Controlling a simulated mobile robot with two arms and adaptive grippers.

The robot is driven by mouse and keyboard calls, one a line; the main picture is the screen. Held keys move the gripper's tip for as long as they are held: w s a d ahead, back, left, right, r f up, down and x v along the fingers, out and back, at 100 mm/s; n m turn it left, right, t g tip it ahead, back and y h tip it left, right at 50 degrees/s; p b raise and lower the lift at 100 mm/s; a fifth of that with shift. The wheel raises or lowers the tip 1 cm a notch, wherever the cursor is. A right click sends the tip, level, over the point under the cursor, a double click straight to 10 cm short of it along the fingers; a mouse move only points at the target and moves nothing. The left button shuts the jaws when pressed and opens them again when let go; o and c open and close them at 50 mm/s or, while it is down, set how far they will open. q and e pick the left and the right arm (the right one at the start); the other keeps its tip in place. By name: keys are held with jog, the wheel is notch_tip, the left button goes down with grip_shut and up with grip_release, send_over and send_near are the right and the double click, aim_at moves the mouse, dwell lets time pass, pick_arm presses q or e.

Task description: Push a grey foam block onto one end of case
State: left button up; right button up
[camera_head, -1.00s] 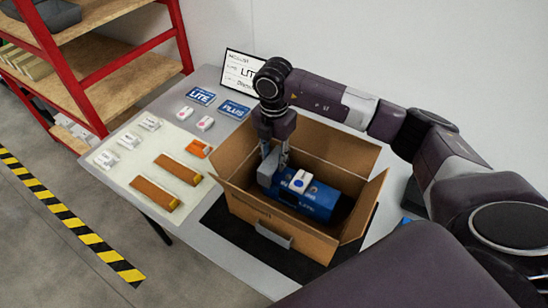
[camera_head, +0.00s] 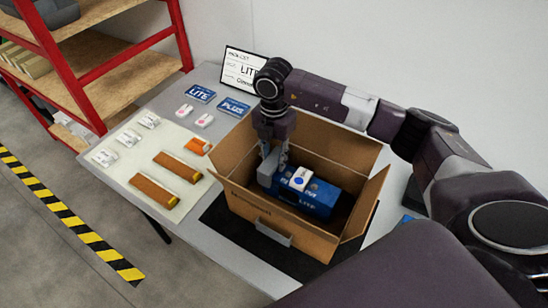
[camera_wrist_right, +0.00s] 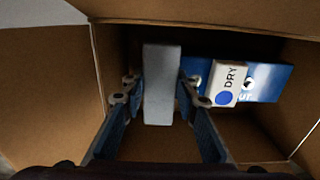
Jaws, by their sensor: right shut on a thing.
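The blue case (camera_head: 318,197), marked LITE, lies inside an open cardboard box (camera_head: 262,212). A white packet (camera_head: 298,178) with a blue dot rests on top of the case; in the right wrist view the packet (camera_wrist_right: 229,83) reads DRY. My right gripper (camera_head: 275,163) reaches down into the box and is shut on a grey foam block (camera_head: 267,172). In the right wrist view the foam block (camera_wrist_right: 159,85) stands between the two fingers, at the left end of the case (camera_wrist_right: 270,82). Whether block and case touch is unclear. My left gripper is out of view.
The box flaps stand open around my right arm. Orange-brown pieces (camera_head: 165,190), white packets (camera_head: 105,157) and blue cards (camera_head: 200,94) lie on the table to the left. A sign (camera_head: 240,68) stands behind.

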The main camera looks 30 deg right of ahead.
jog(key=shift+f, duration=0.35)
dwell(0.4)
jog(key=o, duration=1)
jog(key=shift+r+p, duration=2.15)
jog(key=shift+r, duration=1.45)
jog(key=shift+f, duration=0.1)
